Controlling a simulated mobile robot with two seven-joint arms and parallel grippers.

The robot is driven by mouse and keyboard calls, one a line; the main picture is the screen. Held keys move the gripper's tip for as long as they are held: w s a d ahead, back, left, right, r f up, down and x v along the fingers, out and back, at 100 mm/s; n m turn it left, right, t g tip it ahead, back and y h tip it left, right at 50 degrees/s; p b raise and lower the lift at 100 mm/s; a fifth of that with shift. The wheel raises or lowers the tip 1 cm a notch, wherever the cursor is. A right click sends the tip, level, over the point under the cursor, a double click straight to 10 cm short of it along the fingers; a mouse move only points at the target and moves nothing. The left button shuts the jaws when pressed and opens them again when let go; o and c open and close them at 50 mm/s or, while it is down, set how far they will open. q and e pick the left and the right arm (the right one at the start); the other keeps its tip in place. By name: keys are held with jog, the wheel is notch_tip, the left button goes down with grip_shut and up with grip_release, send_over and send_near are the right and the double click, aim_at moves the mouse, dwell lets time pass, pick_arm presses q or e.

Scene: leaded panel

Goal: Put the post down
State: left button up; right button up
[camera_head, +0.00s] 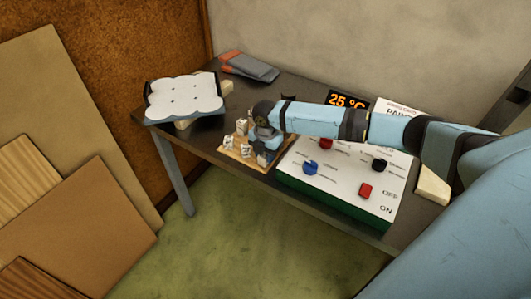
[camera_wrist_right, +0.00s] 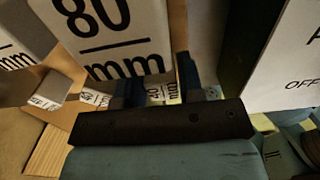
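White posts stand on a small wooden tray (camera_head: 243,163) near the table's front edge. One post (camera_head: 229,150) shows at the tray's left side, and another (camera_head: 242,127) is farther back. In the right wrist view a large post marked 80 mm (camera_wrist_right: 108,35) is close in front of the fingers. My right gripper (camera_wrist_right: 160,88) is low at the tray, its fingers apart. Smaller labels show in the gap. I cannot tell whether a post is gripped. My left gripper is out of view.
Right of the tray is a white-topped panel (camera_head: 330,182) with knobs and a red switch, its wall close to my right gripper. A temperature display (camera_head: 347,100) stands behind it. A scalloped white-topped stand (camera_head: 184,98) and a grey-orange tool (camera_head: 250,67) are at the left.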

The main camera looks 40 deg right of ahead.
jog(key=o, duration=0.3)
notch_tip(320, 180, up, 12)
jog(key=s+a+f+m+t+y, duration=0.3)
jog(key=s+a+f+m, duration=0.15)
jog(key=a+f, duration=0.4)
jog(key=s+a+f+m+t+y, duration=0.25)
jog(key=s+a+f, duration=0.35)
jog(key=a, duration=0.6)
jog(key=s+d+f+m+t+h, duration=0.1)
jog(key=s+f+m+t, duration=0.1)
jog(key=s+m, duration=0.4)
jog(key=s+d+f+m+t+h, duration=0.1)
jog(key=s+f+m+t, duration=0.2)
jog(key=s+m, duration=0.3)
jog(key=s+f, duration=0.1)
jog(key=s, duration=0.3)
jog(key=shift+s+d+f+m+b, duration=0.15)
jog(key=shift+s+m+b, duration=0.05)
jog(key=shift+m+b, duration=0.1)
